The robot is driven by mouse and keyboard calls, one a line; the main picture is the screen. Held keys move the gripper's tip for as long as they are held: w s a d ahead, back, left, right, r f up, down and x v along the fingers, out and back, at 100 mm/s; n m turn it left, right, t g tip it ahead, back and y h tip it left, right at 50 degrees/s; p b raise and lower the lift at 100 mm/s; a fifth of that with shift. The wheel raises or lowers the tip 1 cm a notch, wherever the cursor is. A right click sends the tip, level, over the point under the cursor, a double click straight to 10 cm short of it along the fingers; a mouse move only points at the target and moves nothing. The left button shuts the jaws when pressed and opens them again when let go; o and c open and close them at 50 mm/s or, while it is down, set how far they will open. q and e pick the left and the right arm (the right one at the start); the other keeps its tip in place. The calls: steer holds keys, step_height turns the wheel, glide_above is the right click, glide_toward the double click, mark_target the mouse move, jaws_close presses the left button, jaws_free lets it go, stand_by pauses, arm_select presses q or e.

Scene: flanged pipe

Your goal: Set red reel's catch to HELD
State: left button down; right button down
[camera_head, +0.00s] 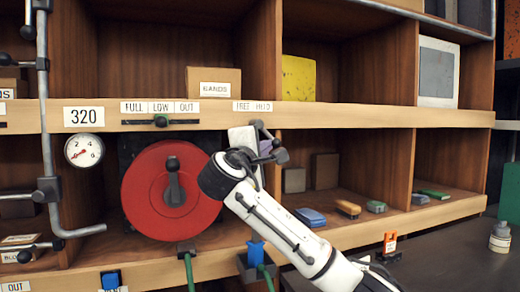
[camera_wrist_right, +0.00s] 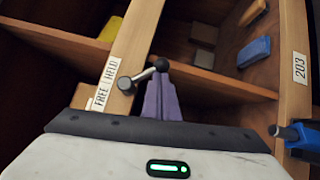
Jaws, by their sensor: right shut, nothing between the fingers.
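The red reel (camera_head: 140,200) with a dark crank handle is mounted in the lower bay, left of centre in the head view. Its catch (camera_head: 262,128) is a short grey lever with a dark ball end under the FREE HELD label (camera_head: 252,106). The catch (camera_wrist_right: 144,76) also shows in the wrist view, with its ball at the fingertips. The ball lies right of the pivot; I cannot tell for certain which setting this is. My right gripper (camera_head: 266,147) is shut and empty. Its purple fingers (camera_wrist_right: 161,90) are close to the ball; contact is unclear.
A grey pipe (camera_head: 43,120) stands at the left, beside a round gauge (camera_head: 85,150). A slider (camera_head: 160,121) sits under FULL LOW OUT. Blue, orange and green blocks lie on the lower right shelf (camera_head: 440,209). A blue-handled part (camera_wrist_right: 297,136) is right of my gripper.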

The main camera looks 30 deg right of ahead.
steer(key=shift+s+d+r, duration=0.1)
steer(key=shift+d, duration=0.3)
